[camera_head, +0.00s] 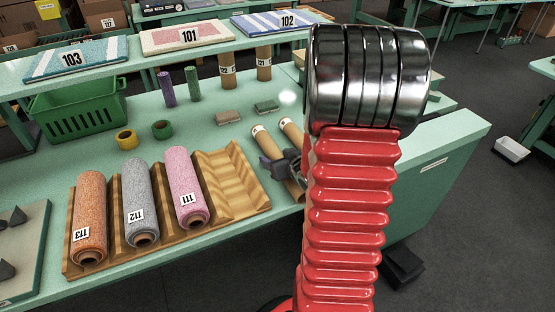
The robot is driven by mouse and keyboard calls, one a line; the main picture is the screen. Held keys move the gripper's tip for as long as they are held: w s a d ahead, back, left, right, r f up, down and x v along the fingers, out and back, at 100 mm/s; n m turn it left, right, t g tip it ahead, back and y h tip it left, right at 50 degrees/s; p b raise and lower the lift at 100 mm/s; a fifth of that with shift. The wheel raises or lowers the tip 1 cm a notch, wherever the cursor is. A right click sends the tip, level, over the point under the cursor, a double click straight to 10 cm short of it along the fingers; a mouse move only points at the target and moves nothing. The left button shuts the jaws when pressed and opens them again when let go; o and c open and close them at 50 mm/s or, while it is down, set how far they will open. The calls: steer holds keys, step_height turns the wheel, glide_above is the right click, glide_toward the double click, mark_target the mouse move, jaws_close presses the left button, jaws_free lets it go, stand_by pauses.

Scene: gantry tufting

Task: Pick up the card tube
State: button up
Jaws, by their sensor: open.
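Two brown card tubes lie side by side on the green table beside the wooden rack. The left card tube (267,144) shows its pale end and upper part, and its lower part emerges below my gripper. The right card tube (291,130) is partly hidden by my red arm. My gripper (275,167) is open, with its dark jaws over the middle of the left tube. Part of the gripper is behind my arm, and I cannot tell whether the jaws touch the tube. Two more brown tubes with number labels stand upright at the back, one left (227,71) and one right (264,65).
The wooden rack (228,190) holds rolls 113 (90,215), 112 (138,205) and 111 (184,185); its right grooves are empty. A green basket (77,108), yellow tape (126,139), green tape (162,129) and two small blocks stand behind. A shelf (215,42) carries rugs.

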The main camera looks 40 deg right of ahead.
mark_target(277, 151)
steer(key=shift+c, duration=0.3)
steer(key=c, duration=1.1)
steer(key=shift+c, duration=0.2)
steer(key=shift+r, duration=5.05)
